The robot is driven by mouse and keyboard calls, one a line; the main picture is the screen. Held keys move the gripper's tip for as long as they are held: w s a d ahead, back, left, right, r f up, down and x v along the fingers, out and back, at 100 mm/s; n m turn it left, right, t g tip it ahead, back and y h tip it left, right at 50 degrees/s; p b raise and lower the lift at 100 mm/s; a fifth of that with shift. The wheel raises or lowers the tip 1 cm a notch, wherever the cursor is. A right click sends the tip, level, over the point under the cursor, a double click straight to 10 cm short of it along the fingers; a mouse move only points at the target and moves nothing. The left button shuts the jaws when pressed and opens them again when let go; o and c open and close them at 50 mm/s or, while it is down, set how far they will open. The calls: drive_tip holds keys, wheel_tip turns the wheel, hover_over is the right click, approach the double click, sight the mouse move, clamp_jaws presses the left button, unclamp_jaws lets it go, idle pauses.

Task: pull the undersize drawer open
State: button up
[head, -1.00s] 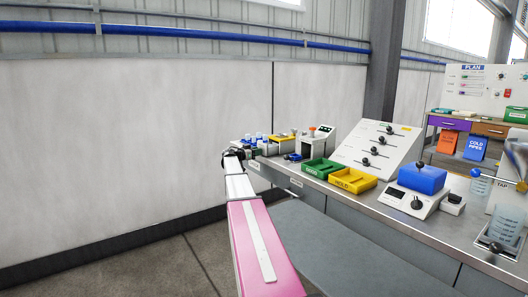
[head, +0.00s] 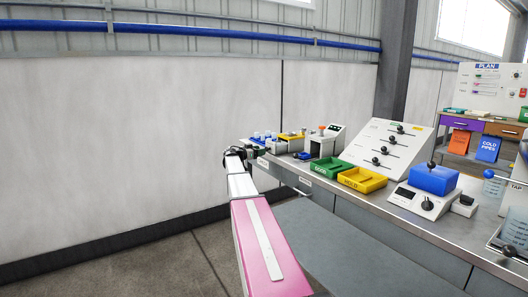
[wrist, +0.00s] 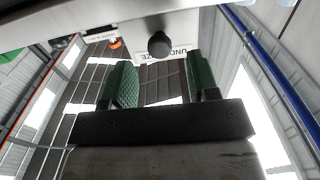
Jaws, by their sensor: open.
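In the wrist view, the front of the undersize drawer is at the top, with a white label (wrist: 182,55) on which "UNDERSIZE" reads upside down and partly hidden. A round dark knob (wrist: 159,44) sticks out from it. My gripper (wrist: 160,78) is open, its two green padded fingers spread on either side of the knob's line. The knob looks just beyond the fingertips, with nothing held; exact depth is hard to tell. In the head view, my gripper (head: 240,153) is small and dark beside the bench's far left end, and the knob cannot be made out there.
The grey bench (head: 400,222) runs along the right. On it stand a green tray (head: 331,168), a yellow tray (head: 362,179), a sloped white panel (head: 394,147) and a scale with a blue block (head: 434,179). Open floor (head: 170,262) lies left of my arm.

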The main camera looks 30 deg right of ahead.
drive_tip(key=a, duration=0.6)
drive_tip(key=shift+s+a, duration=0.25)
drive_tip(key=shift+a, duration=0.05)
drive_tip(key=s+a+f+n+y, duration=0.5)
drive_tip(key=s+a+f, duration=0.4)
drive_tip(key=s+f, duration=0.15)
drive_tip(key=s+a+f+n+y, duration=0.45)
drive_tip(key=s+a+f, duration=0.5)
drive_tip(key=f, duration=0.25)
drive_tip(key=s+a+f+n+y, duration=0.4)
drive_tip(key=s+a, duration=0.4)
drive_tip(key=s, duration=0.2)
drive_tip(key=s+a+f+n+g+y, duration=0.1)
drive_tip(key=s+a+f+n+y, duration=0.2)
drive_tip(key=s+a, duration=0.6)
wheel_tip(320, 180, down, 2)
drive_tip(key=shift+s+a+f+n+y, duration=0.1)
drive_tip(key=shift+s+a+n+y, duration=0.2)
drive_tip(key=shift+s+y, duration=0.4)
drive_tip(key=shift+d, duration=0.1)
